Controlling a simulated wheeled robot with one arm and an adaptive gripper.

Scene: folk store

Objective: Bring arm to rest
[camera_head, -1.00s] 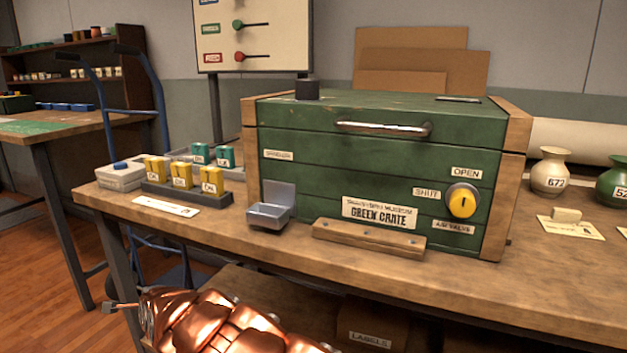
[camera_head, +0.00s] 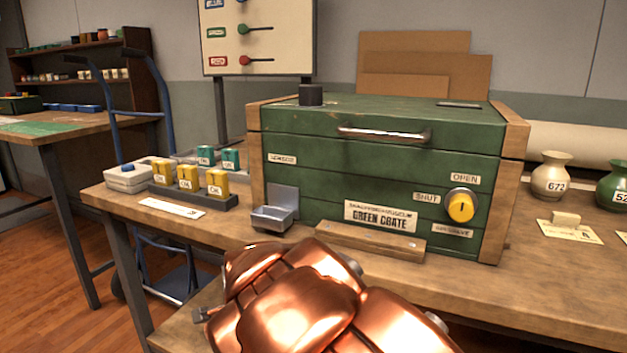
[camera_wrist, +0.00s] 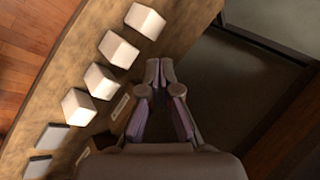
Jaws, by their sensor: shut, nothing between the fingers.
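My gripper (camera_wrist: 160,68) shows in the wrist view with its two fingers brought together at the tips and nothing between them. It points past the edge of a wooden surface (camera_wrist: 62,70), over a dark area. In the head view my copper-coloured arm fills the bottom middle, in front of the bench (camera_head: 480,285). I cannot make out the fingers in the head view.
A green crate (camera_head: 300,180) stands on the bench, with a wooden strip (camera_head: 370,241) and a small metal tray (camera_head: 272,218) before it. Yellow blocks (camera_head: 189,177) stand left. Several pale boxes (camera_wrist: 119,49) line the wooden surface in the wrist view.

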